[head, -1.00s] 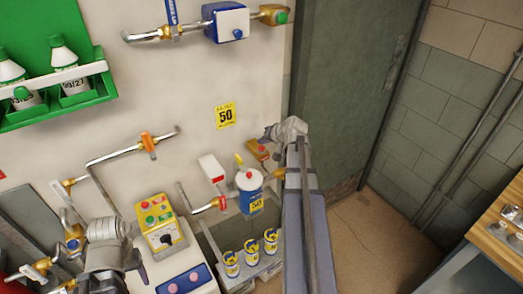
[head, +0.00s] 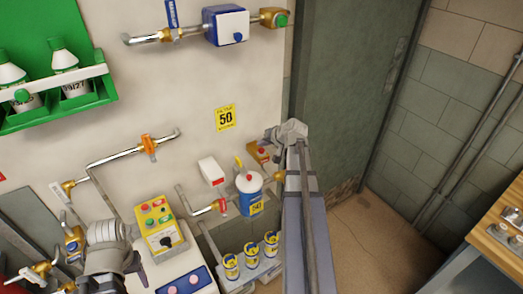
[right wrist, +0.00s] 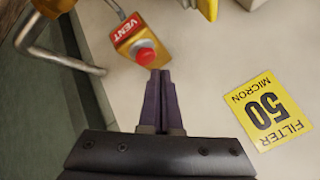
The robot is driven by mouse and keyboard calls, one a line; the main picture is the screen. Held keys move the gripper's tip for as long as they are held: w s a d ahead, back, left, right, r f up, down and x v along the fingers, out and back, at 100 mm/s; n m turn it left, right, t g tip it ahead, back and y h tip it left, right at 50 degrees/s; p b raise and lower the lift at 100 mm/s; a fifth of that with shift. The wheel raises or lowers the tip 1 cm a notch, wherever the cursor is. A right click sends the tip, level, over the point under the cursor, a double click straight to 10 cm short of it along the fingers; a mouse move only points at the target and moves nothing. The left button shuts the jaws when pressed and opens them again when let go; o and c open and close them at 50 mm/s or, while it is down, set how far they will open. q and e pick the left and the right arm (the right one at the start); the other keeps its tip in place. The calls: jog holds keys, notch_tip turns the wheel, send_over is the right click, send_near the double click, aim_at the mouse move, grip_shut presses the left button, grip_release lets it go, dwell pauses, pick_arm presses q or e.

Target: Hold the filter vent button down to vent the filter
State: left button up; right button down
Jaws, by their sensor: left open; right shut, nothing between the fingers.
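The vent button is a red dome (right wrist: 146,57) on a small orange-yellow box (right wrist: 132,40) with a red VENT label. In the head view the button (head: 262,152) sits on the wall, up and right of the blue filter housing (head: 249,192) with its white cap. My right gripper (right wrist: 160,73) is shut and empty. Its tips are close beside the button in the right wrist view; I cannot tell whether they touch. In the head view my right gripper (head: 270,136) is just above the vent box. My left gripper (head: 137,277) is open at lower left, away from the filter.
A yellow "Filter 50 micron" sign (head: 226,118) is on the wall. A yellow control box (head: 158,224) stands near my left gripper. Several yellow-labelled cans (head: 251,250) stand below the filter. Pipes (head: 110,157) run along the wall. A grey-green door (head: 345,90) is at right.

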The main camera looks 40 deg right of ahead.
aim_at(263, 151)
dwell(0.8)
jog(key=shift+f+b, duration=0.4)
jog(key=shift+b, duration=0.05)
jog(key=shift+f+b, duration=0.55)
dwell(0.6)
jog(key=shift+r, duration=0.1)
dwell(1.9)
jog(key=shift+r+p, duration=0.9)
jog(key=shift+p, duration=0.1)
notch_tip(263, 151, up, 5)
jog(key=p, duration=0.5)
